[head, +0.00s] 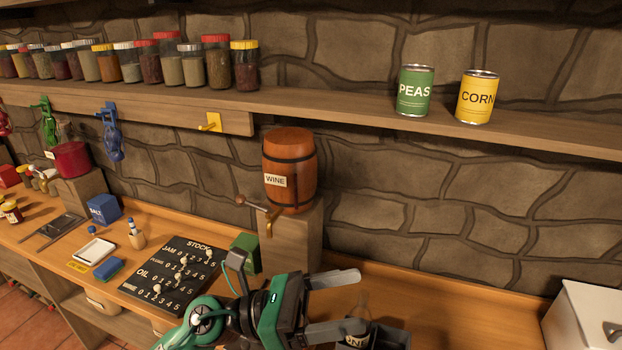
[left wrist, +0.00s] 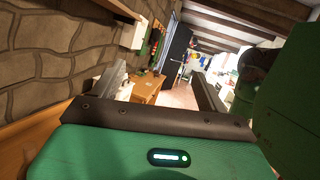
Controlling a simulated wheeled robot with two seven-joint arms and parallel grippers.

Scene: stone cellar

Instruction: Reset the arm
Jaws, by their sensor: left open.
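My left arm comes in along the bottom of the head view. Its green and black left gripper (head: 358,301) points right, over the counter in front of the wine barrel's block. The two grey fingers are spread apart with nothing held between them. In the left wrist view the same gripper (left wrist: 163,82) shows both fingers apart, with the room beyond. Behind the lower finger, a glass bottle and a dark item with partly hidden lettering stand on the counter. My right gripper is in neither view.
A wine barrel (head: 289,170) with a tap stands on a block (head: 291,238). A stock board (head: 172,275) lies left of the gripper, a green box (head: 245,252) behind it. A white box (head: 585,318) is far right. The wall shelf holds jars, peas (head: 414,92) and corn (head: 477,98).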

